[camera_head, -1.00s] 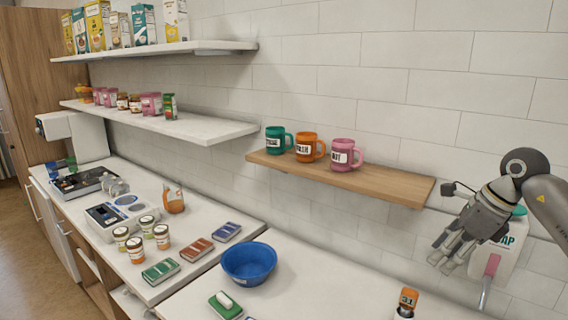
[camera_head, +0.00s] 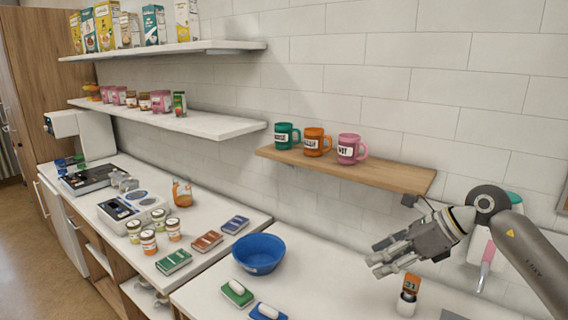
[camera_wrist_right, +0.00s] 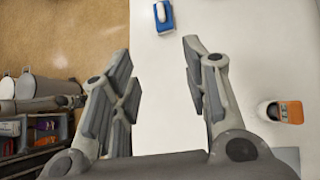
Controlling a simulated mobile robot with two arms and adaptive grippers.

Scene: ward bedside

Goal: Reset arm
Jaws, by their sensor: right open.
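My right gripper (camera_head: 388,262) is in the head view at the right, in the air above the counter, its fingers pointing left. It also shows in the right wrist view (camera_wrist_right: 158,75) with its two fingers spread apart and nothing between them. My left gripper is not in view.
A blue bowl (camera_head: 258,254), a green sponge-like block (camera_head: 237,293) and a blue one (camera_head: 267,312) are on the counter left of the gripper. A wooden shelf (camera_head: 395,176) with three mugs is on the wall above. A white dispenser (camera_head: 480,246) hangs behind my right arm.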

